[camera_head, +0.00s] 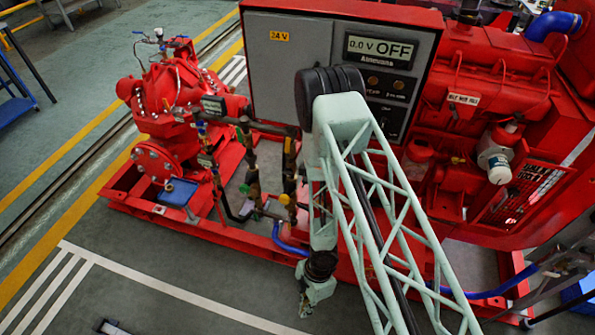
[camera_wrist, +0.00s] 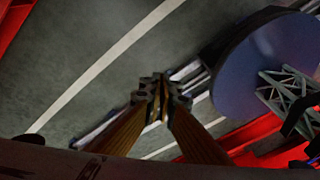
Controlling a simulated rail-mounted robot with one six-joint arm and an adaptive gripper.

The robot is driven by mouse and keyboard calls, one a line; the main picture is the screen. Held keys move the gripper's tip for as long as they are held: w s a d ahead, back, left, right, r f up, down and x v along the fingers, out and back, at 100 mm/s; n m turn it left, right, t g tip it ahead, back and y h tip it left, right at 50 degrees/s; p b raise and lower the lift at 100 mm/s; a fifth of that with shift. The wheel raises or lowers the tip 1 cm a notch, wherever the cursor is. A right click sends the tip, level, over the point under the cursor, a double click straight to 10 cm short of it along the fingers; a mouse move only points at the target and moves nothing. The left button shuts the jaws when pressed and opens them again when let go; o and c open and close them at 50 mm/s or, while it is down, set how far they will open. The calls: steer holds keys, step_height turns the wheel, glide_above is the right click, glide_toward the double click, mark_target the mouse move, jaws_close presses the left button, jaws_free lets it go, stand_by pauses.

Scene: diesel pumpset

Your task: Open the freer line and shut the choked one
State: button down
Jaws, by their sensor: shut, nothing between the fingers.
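Two dark upright pipe runs, a left one (camera_head: 250,160) and a right one (camera_head: 289,165), stand between the red pump and the control panel. Small yellow and green valve fittings sit on them, including one low on the right (camera_head: 284,199) and one low on the left (camera_head: 244,188). Their handle positions are too small to read, and I cannot tell which line is choked. My gripper (camera_head: 304,308) hangs low in front of the red base frame, apart from the pipes. In the wrist view its fingertips (camera_wrist: 160,98) meet, empty, above the grey floor.
The control panel (camera_head: 290,60) has a display (camera_head: 381,50) reading 0.0 V OFF. The red pump (camera_head: 170,100) is at left, the red engine (camera_head: 490,90) at right. A blue hose (camera_head: 288,243) runs along the red base frame (camera_head: 215,230). Floor in front is mostly clear.

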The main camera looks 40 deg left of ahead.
steer(key=w+a+r+m+y+b, duration=0.1)
steer(key=w+a+r+m+y, duration=0.2)
steer(key=a+r+m+y, duration=0.45)
steer(key=w+a+r+m+y+b, duration=0.1)
steer(key=w+a+r+m+y, duration=0.25)
steer(key=a+r+m, duration=0.65)
steer(key=w+d+r+m+t+y+b, duration=0.1)
steer(key=w+d+r+m+t+y, duration=0.2)
steer(key=w+r+m+t+y, duration=0.3)
steer(key=w+r+m+t, duration=0.5)
steer(key=w+r+m, duration=0.8)
steer(key=w+r, duration=0.2)
steer(key=shift+w+r+t+y+b, duration=0.3)
steer(key=shift+r+y+b, duration=0.1)
steer(key=shift+r, duration=0.3)
steer(key=shift+a+p, duration=0.2)
steer(key=shift+p, duration=0.3)
